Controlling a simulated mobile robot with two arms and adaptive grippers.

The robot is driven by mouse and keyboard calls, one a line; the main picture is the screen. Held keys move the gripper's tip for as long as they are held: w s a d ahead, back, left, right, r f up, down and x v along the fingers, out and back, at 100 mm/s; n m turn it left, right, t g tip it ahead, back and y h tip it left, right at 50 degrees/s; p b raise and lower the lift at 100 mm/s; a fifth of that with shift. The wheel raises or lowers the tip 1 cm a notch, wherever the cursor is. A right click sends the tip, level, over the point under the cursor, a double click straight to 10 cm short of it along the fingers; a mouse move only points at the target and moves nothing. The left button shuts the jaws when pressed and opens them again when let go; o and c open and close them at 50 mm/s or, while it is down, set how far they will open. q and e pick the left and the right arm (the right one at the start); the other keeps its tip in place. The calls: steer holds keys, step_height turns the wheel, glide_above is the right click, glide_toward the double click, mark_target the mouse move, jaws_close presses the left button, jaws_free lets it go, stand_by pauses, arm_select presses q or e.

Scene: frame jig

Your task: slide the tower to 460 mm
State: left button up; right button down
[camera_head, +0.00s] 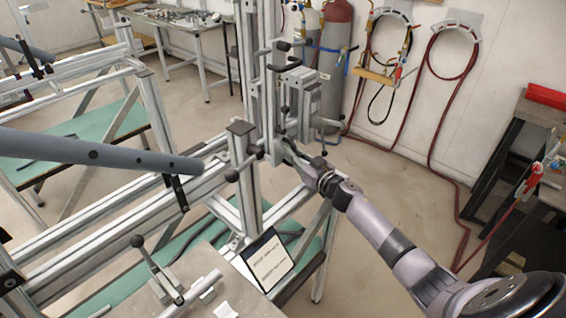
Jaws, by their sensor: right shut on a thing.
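The tower (244,62) is an upright of aluminium profile with clamps and black-knobbed levers, standing on the jig's long rails (95,232). My right arm comes in from the lower right. My right gripper (289,148) is shut on the tower's right side, just below a grey clamp block (297,88). The fingertips are small and partly hidden, so the exact part between them is unclear. I cannot read any scale or position mark on the rail. My left gripper is out of view.
A grey tube (95,153) crosses the rails from the left, ending short of the tower. A lever clamp (150,262) and a white sign (268,259) are in front. Gas cylinders (335,60) stand behind. A dark bench (520,140) is at right; floor between is clear.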

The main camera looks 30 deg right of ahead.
steer(key=shift+d+r, duration=0.15)
steer(key=shift+d, duration=0.15)
steer(key=c, duration=2.1)
jaws_free()
steer(key=o, duration=0.4)
steer(key=shift+d, duration=0.1)
steer(key=shift+o, duration=0.2)
steer(key=s+d, duration=0.1)
steer(key=s, duration=1)
steer(key=shift+s+d, duration=0.2)
steer(key=shift+s, duration=0.2)
steer(key=shift+f, duration=0.2)
